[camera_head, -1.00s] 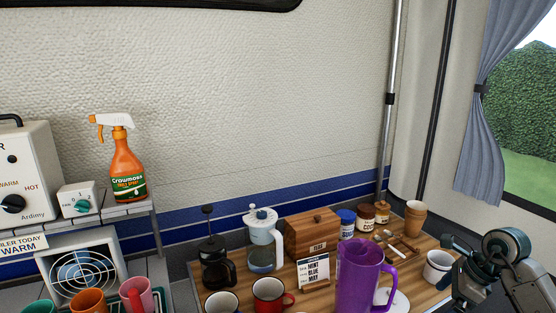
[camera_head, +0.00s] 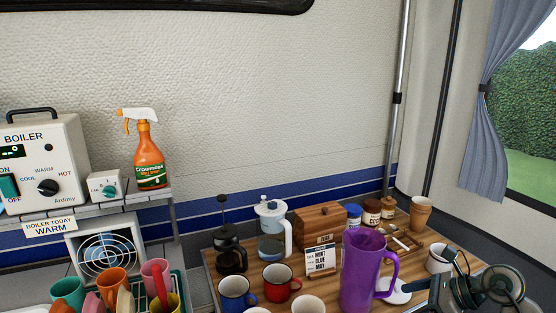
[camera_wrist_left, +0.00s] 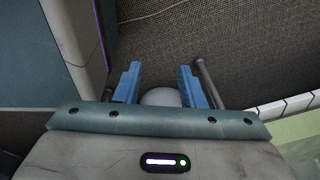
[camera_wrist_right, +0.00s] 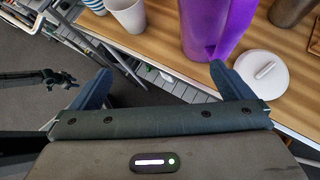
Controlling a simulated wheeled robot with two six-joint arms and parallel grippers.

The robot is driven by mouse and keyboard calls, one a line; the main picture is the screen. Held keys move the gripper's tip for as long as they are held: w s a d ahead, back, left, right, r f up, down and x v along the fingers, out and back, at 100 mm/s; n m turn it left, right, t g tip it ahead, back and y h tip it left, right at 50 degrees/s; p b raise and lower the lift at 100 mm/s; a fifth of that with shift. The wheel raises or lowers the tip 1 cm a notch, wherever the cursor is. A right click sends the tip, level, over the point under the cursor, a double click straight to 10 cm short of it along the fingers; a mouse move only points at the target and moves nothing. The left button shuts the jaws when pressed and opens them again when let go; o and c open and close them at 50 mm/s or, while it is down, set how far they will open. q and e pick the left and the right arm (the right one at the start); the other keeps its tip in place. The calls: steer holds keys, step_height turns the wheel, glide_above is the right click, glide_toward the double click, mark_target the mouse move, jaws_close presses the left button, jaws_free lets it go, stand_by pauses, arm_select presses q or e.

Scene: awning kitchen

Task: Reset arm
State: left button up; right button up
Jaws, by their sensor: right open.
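My right arm (camera_head: 485,285) shows at the lower right of the head view, beside the wooden table. In the right wrist view my right gripper (camera_wrist_right: 162,85) is open, its two blue fingers wide apart with nothing held. It is over the table's front edge, close to a purple jug (camera_wrist_right: 212,28) and a round white lid (camera_wrist_right: 262,75). My left gripper shows only in the left wrist view (camera_wrist_left: 158,82). Its blue fingers are apart, pointing toward a dark woven floor. A pale round shape (camera_wrist_left: 160,97) shows between them; I cannot tell what it is.
The table (camera_head: 212,268) holds the purple jug (camera_head: 362,270), a red mug (camera_head: 281,283), a blue mug (camera_head: 236,292), a wooden box (camera_head: 320,225) and jars. At left are a boiler (camera_head: 42,160), an orange spray bottle (camera_head: 148,165) and coloured cups (camera_head: 112,280). A curtain (camera_head: 492,110) hangs at right.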

steer(key=s+a+r+m+t+y, duration=0.2)
steer(key=a+r+m+t+y, duration=0.4)
steer(key=r+m+t, duration=0.5)
steer(key=s+d+f+m+t+h, duration=0.2)
steer(key=d+f+m+h, duration=0.3)
steer(key=m+h, duration=0.6)
steer(key=s+d+f+m+t+h, duration=0.15)
steer(key=d+f+m+h, duration=0.45)
steer(key=m, duration=0.9)
steer(key=s+f+m+g+h, duration=0.3)
steer(key=s+f+m+g, duration=0.25)
steer(key=f, duration=0.25)
steer(key=s+a+f+m+g+y, duration=0.2)
steer(key=s+a+f+g, duration=0.25)
steer(key=s, duration=0.45)
steer(key=s+a+f+m+g+y, duration=0.1)
steer(key=s+a+f+g+y, duration=0.15)
steer(key=s+f+g, duration=0.5)
step_height(320, 180, down, 26)
steer(key=s+d, duration=0.1)
steer(key=d, duration=0.1)
steer(key=s+f, duration=0.6)
steer(key=f, duration=0.3)
steer(key=s+f, duration=0.6)
steer(key=f, duration=0.3)
steer(key=shift+s+d+f+m+g, duration=0.25)
steer(key=shift+d+m+g, duration=0.05)
steer(key=shift+d+m, duration=0.15)
